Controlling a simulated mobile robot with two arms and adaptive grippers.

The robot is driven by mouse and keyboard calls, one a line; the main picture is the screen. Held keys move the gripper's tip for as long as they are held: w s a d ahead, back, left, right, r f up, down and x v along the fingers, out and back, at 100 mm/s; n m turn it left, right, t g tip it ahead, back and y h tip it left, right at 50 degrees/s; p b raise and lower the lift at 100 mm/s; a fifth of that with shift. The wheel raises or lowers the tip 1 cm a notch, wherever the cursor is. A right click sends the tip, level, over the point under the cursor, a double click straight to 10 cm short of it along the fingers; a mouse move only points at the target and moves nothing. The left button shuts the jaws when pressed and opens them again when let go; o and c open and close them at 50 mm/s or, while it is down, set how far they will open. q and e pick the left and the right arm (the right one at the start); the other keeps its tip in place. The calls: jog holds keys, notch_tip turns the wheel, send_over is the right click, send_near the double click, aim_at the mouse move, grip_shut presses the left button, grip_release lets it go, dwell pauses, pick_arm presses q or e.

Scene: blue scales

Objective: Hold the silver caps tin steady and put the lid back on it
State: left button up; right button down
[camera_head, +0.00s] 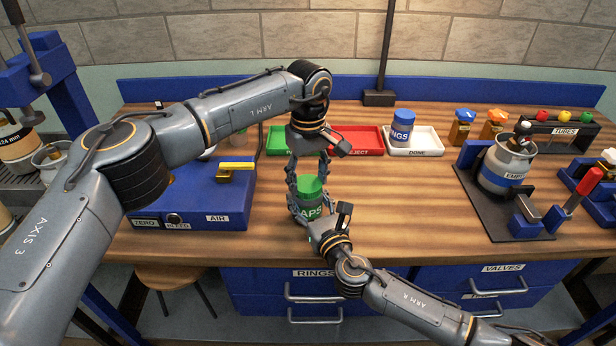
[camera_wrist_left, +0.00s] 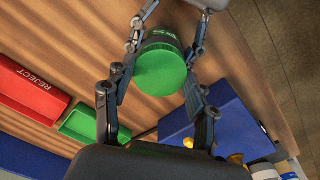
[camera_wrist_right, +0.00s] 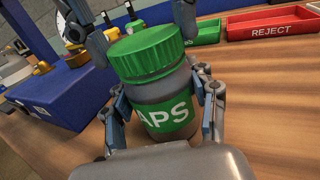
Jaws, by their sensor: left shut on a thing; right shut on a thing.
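The caps tin (camera_head: 310,213) is upright above the bench, with a grey body and a green label reading "CAPS"; its body also shows in the right wrist view (camera_wrist_right: 163,92). My right gripper (camera_head: 309,217) is shut on the tin's body, one finger on each side. The ribbed green lid (camera_head: 311,186) sits on the tin's mouth, with no gap visible in the right wrist view (camera_wrist_right: 147,52). My left gripper (camera_head: 308,184) comes down from above and is shut on the lid; the left wrist view shows the lid's flat top (camera_wrist_left: 160,71) between its fingers. The rim underneath is hidden.
A green tray (camera_head: 279,140), a red REJECT tray (camera_head: 362,141) and a white DONE tray (camera_head: 412,148) holding a RINGS jar (camera_head: 402,128) stand behind. A blue AIR box (camera_head: 215,207) is left, a gas cylinder (camera_head: 505,168) right. Bare bench lies right of the tin.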

pick_arm(q)
jog(key=m, duration=1.2)
jog(key=o, duration=0.8)
jog(key=shift+o, duration=0.2)
jog(key=shift+r, duration=0.1)
jog(key=shift+r, duration=2.15)
